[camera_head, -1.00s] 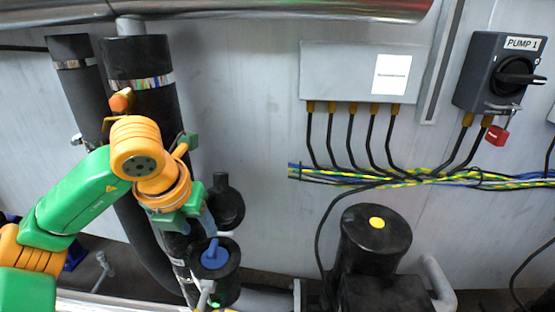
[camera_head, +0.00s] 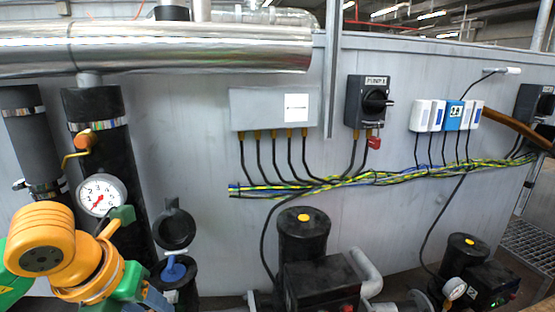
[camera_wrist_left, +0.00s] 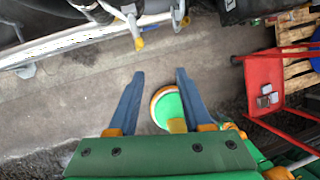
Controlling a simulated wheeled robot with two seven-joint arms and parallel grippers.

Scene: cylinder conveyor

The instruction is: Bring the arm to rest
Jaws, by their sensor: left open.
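My left arm shows at the lower left of the head view, in green and orange. Its left gripper (camera_wrist_left: 160,74) shows in the left wrist view with two blue fingers spread apart. Nothing is between the fingertips, and they point over bare grey floor. In the head view the gripper is mostly cut off by the bottom edge, just left of a black fitting with a blue cap (camera_head: 173,270). I cannot tell whether it touches anything there. My right gripper is in neither view.
Black pipes (camera_head: 105,140) and a pressure gauge (camera_head: 101,195) stand behind the left arm. A black pump (camera_head: 302,235) is right of it. A grey box (camera_head: 260,110) and cables (camera_head: 330,183) are on the wall. A red stand (camera_wrist_left: 264,85) and wooden pallet (camera_wrist_left: 298,70) are on the floor.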

